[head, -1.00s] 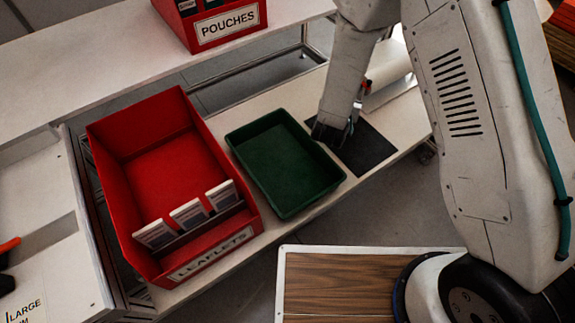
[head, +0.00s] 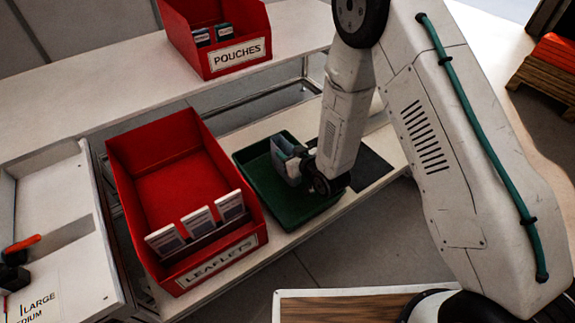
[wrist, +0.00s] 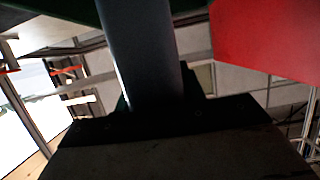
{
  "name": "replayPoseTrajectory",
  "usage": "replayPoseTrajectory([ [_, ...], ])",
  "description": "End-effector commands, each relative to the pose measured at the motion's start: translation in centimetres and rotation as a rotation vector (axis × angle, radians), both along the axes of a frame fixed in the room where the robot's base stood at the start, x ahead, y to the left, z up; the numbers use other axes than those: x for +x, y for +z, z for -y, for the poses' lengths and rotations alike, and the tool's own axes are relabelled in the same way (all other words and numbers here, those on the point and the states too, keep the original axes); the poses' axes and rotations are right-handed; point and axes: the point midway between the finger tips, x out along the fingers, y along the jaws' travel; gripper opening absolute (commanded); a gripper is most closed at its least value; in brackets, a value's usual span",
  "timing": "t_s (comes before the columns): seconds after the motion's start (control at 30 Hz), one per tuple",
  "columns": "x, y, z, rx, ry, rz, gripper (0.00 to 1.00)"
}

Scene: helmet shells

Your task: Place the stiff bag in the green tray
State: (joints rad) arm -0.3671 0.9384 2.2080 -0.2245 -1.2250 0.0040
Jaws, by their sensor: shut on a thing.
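The green tray (head: 300,212) lies on the white bench, right of the red leaflets bin. The stiff bag (head: 286,158) is a small, flat, grey-blue pouch with a pale edge. My gripper (head: 302,166) is shut on it and holds it upright over the tray. Whether the bag's lower edge touches the tray floor cannot be told. In the wrist view the bag (wrist: 142,55) stands as a grey-blue panel in front of my gripper (wrist: 155,115), with dark green behind it at the top.
The red leaflets bin (head: 180,150) with several white packs stands close to the tray's left. A dark mat (head: 370,170) lies right of the tray. The red pouches bin (head: 215,40) with dark packs stands on the shelf behind.

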Motion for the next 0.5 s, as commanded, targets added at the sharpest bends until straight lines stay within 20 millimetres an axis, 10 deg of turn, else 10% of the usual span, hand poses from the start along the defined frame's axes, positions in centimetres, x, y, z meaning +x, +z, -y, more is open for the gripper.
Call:
replayPoseTrajectory([
  [0.5,0.0,-4.9,-0.2,0.000,0.003,0.002,0.06],
])
